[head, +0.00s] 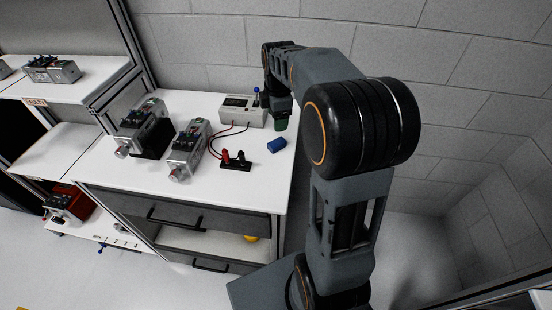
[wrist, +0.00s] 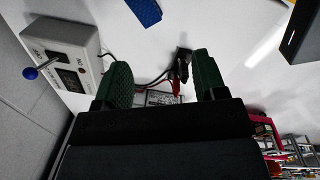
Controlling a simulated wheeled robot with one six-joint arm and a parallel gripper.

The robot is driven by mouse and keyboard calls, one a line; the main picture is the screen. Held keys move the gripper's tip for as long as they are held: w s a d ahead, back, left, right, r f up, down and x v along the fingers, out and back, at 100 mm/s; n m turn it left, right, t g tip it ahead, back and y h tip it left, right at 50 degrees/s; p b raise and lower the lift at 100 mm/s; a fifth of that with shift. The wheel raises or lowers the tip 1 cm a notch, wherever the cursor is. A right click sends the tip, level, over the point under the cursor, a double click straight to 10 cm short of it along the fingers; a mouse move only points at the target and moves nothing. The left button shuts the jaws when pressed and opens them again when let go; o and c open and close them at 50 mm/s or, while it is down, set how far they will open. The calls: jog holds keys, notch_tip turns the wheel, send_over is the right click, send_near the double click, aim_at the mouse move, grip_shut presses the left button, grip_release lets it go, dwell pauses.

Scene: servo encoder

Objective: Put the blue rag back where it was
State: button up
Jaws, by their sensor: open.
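The blue rag (head: 277,145) looks like a small folded block lying on the white bench top near its right edge. It also shows at the top of the wrist view (wrist: 145,11), partly cut off by the frame. My gripper (head: 281,123) hangs just behind the rag, beside the meter box. In the wrist view its two green fingers (wrist: 164,80) are apart with nothing held between them. The rag lies outside the fingers.
The meter box (head: 243,110) with a blue-knobbed lever stands close left of my gripper. Its leads run to a black terminal block (head: 236,161). Silver servo units (head: 188,150) stand further left. A block wall rises behind. The bench front right of the terminal block is clear.

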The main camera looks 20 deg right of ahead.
jog(key=s+a+m+t, duration=0.1)
jog(key=s+a+m, duration=0.3)
jog(key=s+m, duration=0.4)
jog(key=s+a+f+m+t, duration=0.1)
jog(key=s+a+m+t, duration=0.1)
jog(key=s+a+m, duration=0.3)
jog(key=shift+s+f+m, duration=0.3)
jog(key=shift+s+m, duration=1.2)
jog(key=shift+s, duration=0.6)
